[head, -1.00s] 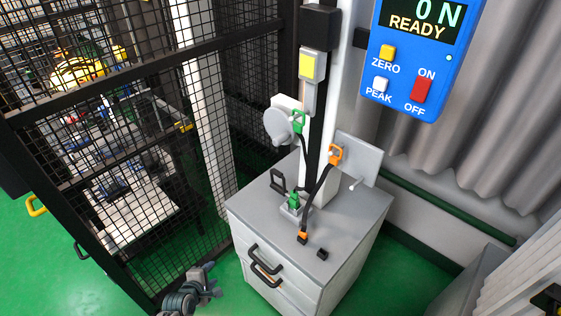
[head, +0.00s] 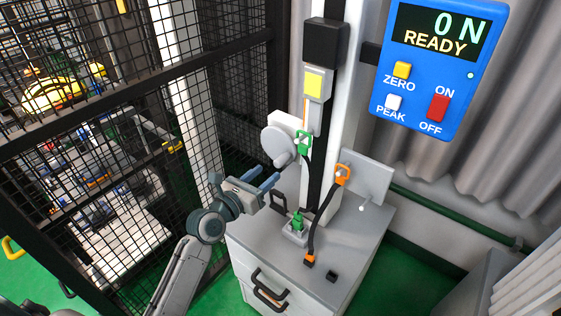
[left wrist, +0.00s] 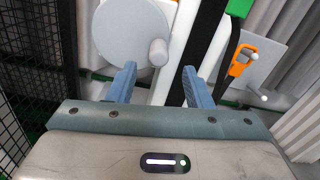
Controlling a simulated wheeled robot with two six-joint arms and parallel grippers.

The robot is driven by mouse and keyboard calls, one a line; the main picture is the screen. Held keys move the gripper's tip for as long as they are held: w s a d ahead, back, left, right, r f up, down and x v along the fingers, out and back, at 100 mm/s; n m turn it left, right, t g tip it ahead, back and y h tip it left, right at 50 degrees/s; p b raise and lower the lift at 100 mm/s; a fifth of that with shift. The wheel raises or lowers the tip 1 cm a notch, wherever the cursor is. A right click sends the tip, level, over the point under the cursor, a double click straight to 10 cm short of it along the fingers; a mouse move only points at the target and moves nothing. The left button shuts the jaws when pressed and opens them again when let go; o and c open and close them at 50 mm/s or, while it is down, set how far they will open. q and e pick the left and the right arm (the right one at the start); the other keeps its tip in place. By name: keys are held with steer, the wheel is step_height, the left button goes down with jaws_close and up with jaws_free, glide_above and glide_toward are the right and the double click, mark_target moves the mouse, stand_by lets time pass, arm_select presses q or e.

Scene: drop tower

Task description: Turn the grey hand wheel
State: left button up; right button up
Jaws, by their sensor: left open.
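The grey hand wheel (head: 276,144) is a round disc on the side of the tall column, with a short peg handle (head: 283,160) sticking out toward me. In the left wrist view the wheel (left wrist: 125,30) is at the top, with its peg (left wrist: 158,52) near its right edge. My left gripper (head: 272,178) is open just below and in front of the wheel. Its two blue fingers (left wrist: 158,85) point toward the wheel, with the peg beyond the gap between them. No contact with the wheel shows. My right gripper is not in view.
A grey cabinet (head: 357,236) bears the column, a green plug (head: 297,222) and an orange clip (head: 342,175) on a black strap. A black mesh fence (head: 150,120) stands close on the left. A blue display panel (head: 436,60) reads 0 N, READY.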

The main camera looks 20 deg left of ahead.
mark_target(276, 165)
arm_select(q)
steer(key=x, duration=0.7)
steer(key=shift+f, duration=0.15)
steer(key=c, duration=1)
